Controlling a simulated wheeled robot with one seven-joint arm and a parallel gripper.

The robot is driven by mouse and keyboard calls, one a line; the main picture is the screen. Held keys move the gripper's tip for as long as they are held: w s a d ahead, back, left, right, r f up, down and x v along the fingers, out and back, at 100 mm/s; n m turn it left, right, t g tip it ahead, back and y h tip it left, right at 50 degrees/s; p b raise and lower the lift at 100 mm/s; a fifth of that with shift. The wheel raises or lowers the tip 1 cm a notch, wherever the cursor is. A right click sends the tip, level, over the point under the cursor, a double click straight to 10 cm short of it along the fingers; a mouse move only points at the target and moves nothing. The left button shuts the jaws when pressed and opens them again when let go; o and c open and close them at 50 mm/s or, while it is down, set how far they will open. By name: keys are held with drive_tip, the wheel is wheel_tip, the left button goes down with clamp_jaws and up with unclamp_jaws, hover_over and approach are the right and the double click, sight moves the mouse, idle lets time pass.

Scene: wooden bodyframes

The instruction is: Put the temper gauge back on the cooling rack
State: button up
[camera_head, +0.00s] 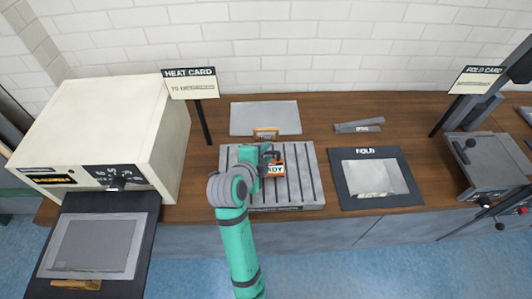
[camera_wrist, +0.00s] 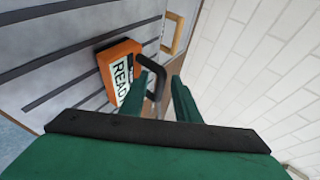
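The temper gauge (camera_head: 276,170) is an orange block with a white READY label and a dark handle. It rests on the grey slotted cooling rack (camera_head: 311,187), and my arm hides part of it in the head view. In the wrist view the gauge (camera_wrist: 121,62) lies on the rack (camera_wrist: 62,58), its dark handle (camera_wrist: 158,76) reaching toward my fingers. My gripper (camera_wrist: 165,78) has its green fingers apart at the handle. A gap shows between the handle and the right finger, so it looks open. Contact with the left finger is unclear.
A grey plate with a wooden handle (camera_head: 265,118) lies behind the rack. A dark FOLD mat (camera_head: 347,200) lies to its right. The cream oven (camera_head: 100,130) stands left, its door open with a tray (camera_head: 95,245). A HEAT CARD sign (camera_head: 190,84) stands beside it.

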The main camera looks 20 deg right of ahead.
drive_tip(key=v, duration=1.2)
idle(0.4)
drive_tip(key=shift+w, duration=0.1)
